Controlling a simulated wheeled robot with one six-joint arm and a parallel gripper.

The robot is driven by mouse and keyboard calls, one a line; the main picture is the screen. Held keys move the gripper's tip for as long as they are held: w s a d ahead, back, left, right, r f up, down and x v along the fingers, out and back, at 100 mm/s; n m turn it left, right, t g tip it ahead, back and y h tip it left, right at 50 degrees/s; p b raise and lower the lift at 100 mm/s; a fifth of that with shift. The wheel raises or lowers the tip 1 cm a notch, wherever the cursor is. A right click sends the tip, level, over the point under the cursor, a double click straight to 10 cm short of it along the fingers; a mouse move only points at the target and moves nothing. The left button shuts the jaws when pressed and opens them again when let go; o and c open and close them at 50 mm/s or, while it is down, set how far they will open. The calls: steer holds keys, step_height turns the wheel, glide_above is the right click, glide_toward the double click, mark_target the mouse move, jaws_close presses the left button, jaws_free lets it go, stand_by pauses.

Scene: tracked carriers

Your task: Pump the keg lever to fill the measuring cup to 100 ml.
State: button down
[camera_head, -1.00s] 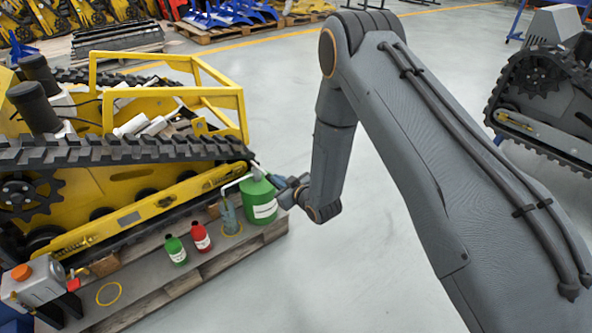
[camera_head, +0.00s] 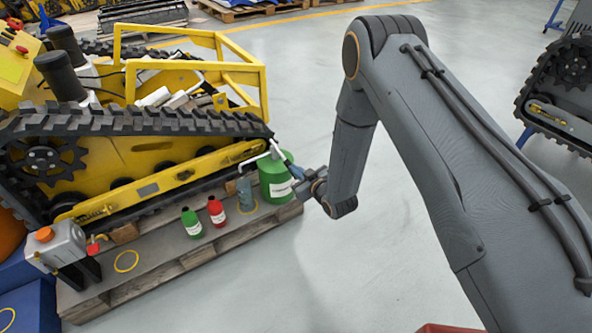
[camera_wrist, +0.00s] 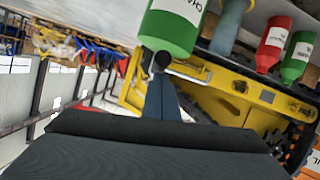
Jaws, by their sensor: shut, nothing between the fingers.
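The green keg (camera_head: 275,184) with a white label stands at the right end of the pallet, with a pale pump and spout (camera_head: 256,157) on top. The bluish, clear measuring cup (camera_head: 245,193) stands left of the keg, inside a yellow ring and below the spout; its fill level cannot be read. My gripper (camera_head: 288,162) is shut and empty, its blue fingers at the keg's upper right side. In the wrist view, inverted, the fingertips (camera_wrist: 161,78) are close to a black knob (camera_wrist: 162,60) on the lever, in front of the keg (camera_wrist: 170,35). Contact cannot be told.
A green bottle (camera_head: 192,223) and a red bottle (camera_head: 216,211) stand left of the cup. A grey box with an orange cap (camera_head: 62,245) is at the pallet's left end. The yellow tracked carrier (camera_head: 150,165) is close behind.

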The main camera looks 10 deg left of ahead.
steer(key=shift+d+f+h, duration=0.25)
steer(key=shift+f+h, duration=0.05)
steer(key=shift+f, duration=0.35)
steer(key=shift+s+r+p, duration=0.1)
steer(key=shift+r+p, duration=0.3)
steer(key=shift+p, duration=0.05)
steer(key=p+v, duration=0.4)
steer(key=v, duration=0.7)
steer(key=shift+s+a+r, duration=0.25)
steer(key=shift+r, duration=0.25)
steer(key=shift+w+r, duration=0.1)
